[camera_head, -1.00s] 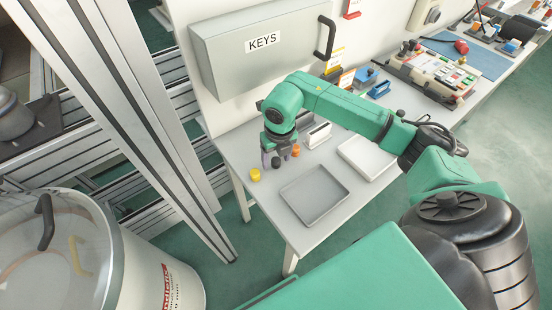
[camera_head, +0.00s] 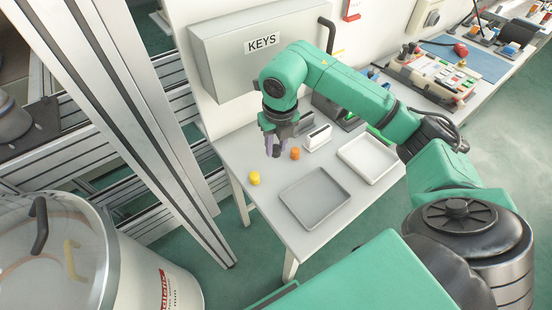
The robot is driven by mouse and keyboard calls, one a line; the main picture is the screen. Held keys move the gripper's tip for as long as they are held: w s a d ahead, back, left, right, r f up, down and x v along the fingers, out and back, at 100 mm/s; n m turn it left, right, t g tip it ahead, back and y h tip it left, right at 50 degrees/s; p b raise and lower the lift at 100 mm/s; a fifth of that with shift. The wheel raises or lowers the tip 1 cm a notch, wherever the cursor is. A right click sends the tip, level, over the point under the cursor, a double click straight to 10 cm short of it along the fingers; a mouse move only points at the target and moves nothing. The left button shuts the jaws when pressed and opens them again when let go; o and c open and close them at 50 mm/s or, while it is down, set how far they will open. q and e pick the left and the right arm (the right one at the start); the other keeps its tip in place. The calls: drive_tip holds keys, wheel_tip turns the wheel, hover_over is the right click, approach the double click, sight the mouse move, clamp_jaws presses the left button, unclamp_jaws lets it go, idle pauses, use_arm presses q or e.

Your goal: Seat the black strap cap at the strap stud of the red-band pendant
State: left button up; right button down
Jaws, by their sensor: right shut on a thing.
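My right gripper (camera_head: 275,149) hangs over the near table's back left part, with its fingers pointing down. It is shut on the black strap cap (camera_head: 276,154), a small dark piece between the fingertips, mostly covered by them. The cap appears to be held above the tabletop. An orange cap (camera_head: 295,154) stands just right of the fingers, and a yellow cap (camera_head: 254,178) stands to the left, nearer the table edge. I cannot pick out the red-band pendant or its strap stud for certain. My left gripper is not in view.
A grey tray (camera_head: 314,199) and a white tray (camera_head: 367,159) lie on the table. A white block (camera_head: 317,138) stands behind the gripper. A grey KEYS cabinet (camera_head: 226,62) is close behind the arm. A pale control box (camera_head: 434,78) with coloured buttons lies farther along the bench.

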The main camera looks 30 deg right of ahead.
sight(276, 148)
wheel_tip(276, 148, up, 8)
drive_tip(key=shift+f+b, duration=0.1)
drive_tip(key=shift+b, duration=0.25)
wheel_tip(276, 148, up, 6)
drive_tip(key=shift+f+p, duration=0.1)
drive_tip(key=shift+p, duration=0.95)
drive_tip(key=c, duration=1.2)
unclamp_jaws()
clamp_jaws()
